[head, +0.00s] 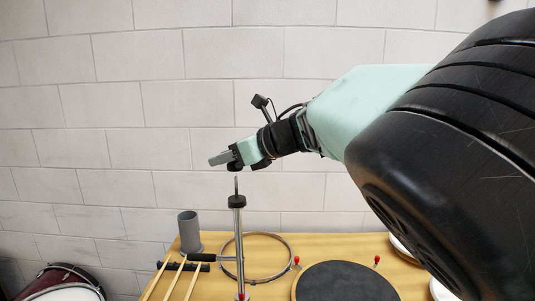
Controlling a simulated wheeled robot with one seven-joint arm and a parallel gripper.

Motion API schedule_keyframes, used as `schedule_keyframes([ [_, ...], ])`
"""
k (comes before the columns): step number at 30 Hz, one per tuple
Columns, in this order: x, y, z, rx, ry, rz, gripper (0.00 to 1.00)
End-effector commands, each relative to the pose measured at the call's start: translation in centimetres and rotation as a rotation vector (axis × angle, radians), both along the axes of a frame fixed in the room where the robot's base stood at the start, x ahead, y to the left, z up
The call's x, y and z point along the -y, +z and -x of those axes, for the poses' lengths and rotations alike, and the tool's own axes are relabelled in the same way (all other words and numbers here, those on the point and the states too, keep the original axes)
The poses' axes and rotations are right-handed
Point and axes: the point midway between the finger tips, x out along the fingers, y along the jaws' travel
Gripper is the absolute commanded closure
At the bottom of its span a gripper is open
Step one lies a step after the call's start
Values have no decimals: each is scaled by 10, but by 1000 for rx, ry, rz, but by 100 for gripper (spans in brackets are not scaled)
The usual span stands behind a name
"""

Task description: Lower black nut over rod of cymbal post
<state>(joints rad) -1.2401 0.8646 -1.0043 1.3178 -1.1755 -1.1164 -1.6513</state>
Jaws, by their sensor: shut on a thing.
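The cymbal post (240,245) stands upright on the bench, with a thin bare rod (237,186) rising above a black collar (237,201). My gripper (231,157) is above the rod, coming in from the upper right. It is shut on a small dark piece, which looks like the black nut (235,166). The nut appears just above the rod's tip, with a small gap between them in this view. The fingers hide part of the nut. Whether it is centred over the rod in depth, I cannot tell.
On the wooden bench (205,290) are a grey cup (189,231), several drumsticks (172,280) on a black rest, a metal hoop (284,263) behind the post and a round dark pad (345,284). A red drum (62,285) is at lower left. My arm covers the right side.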

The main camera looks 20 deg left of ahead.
Motion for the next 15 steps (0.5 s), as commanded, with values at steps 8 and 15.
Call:
schedule_keyframes([
  [8, 0, -16, 0, 0, 0, 1, 92],
  [15, 0, -26, 0, 0, 0, 0, 92],
])
